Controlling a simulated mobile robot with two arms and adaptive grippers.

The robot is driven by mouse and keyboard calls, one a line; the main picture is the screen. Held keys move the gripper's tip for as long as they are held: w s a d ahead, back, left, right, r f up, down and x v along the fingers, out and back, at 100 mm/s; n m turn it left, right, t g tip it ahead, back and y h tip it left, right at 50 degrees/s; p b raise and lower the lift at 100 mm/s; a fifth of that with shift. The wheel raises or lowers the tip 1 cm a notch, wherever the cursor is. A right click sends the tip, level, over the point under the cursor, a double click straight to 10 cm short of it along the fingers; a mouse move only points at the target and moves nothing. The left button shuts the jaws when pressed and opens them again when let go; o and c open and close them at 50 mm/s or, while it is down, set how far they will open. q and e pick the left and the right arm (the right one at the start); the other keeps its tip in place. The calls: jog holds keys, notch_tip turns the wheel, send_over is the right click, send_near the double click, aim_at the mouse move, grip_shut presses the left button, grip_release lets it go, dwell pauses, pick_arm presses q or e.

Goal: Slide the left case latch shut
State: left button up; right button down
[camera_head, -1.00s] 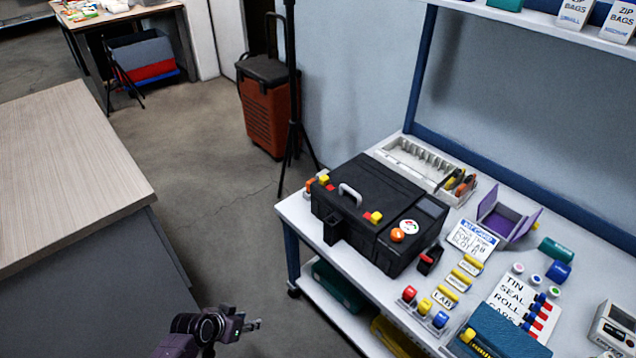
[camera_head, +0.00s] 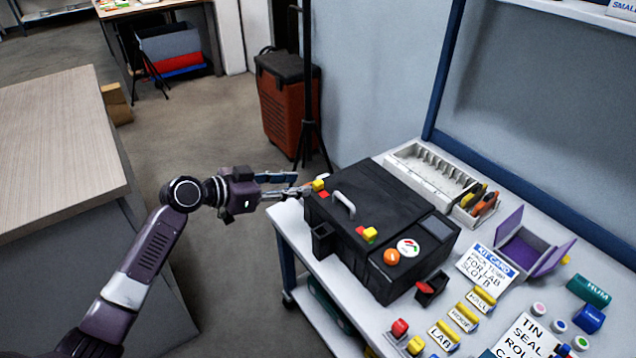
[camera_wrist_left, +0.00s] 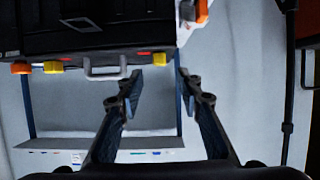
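The black case (camera_head: 365,200) stands on the white bench, lid down, with a grey handle (camera_head: 344,203) between two yellow latches. The left latch (camera_head: 319,185) is at the case's far left corner, with a red mark (camera_head: 323,195) beside it. The right latch (camera_head: 369,235) also has red beside it. My left gripper (camera_head: 304,191) is at the left latch. In the left wrist view its two fingers (camera_wrist_left: 158,84) are apart and empty, and the left latch (camera_wrist_left: 160,59) shows between and just beyond their tips. I cannot tell whether they touch it. My right gripper is not in view.
An orange button (camera_head: 391,257) and a round dial sit on the case's near end. A black stand (camera_head: 307,90) rises behind the bench. Open floor lies left.

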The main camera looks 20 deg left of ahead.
aim_at(316, 183)
pick_arm(q)
jog(key=shift+x, duration=3.15)
jog(key=shift+f, duration=0.1)
jog(key=shift+c, duration=0.3)
grip_shut()
